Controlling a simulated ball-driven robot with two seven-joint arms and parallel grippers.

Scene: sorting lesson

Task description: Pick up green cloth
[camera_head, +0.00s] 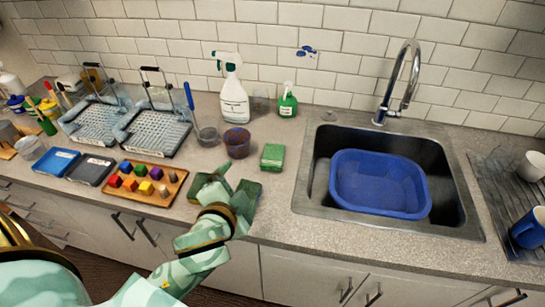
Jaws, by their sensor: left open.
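A dark green cloth (248,192) lies on the counter near its front edge, left of the sink, partly hidden behind my left gripper. My left gripper (217,178) is open, its pale green fingers over or just left of the cloth. I cannot tell whether they touch it. A brighter green block (272,157), like a sponge or folded cloth, lies behind the dark green cloth. My right gripper is not in view.
A wooden tray (181,184) with several coloured blocks stands left of my gripper. A dark cup (237,142), spray bottle (234,104) and small green bottle (287,105) stand behind. A sink with a blue basin (380,211) is right. Counter between cloth and sink is clear.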

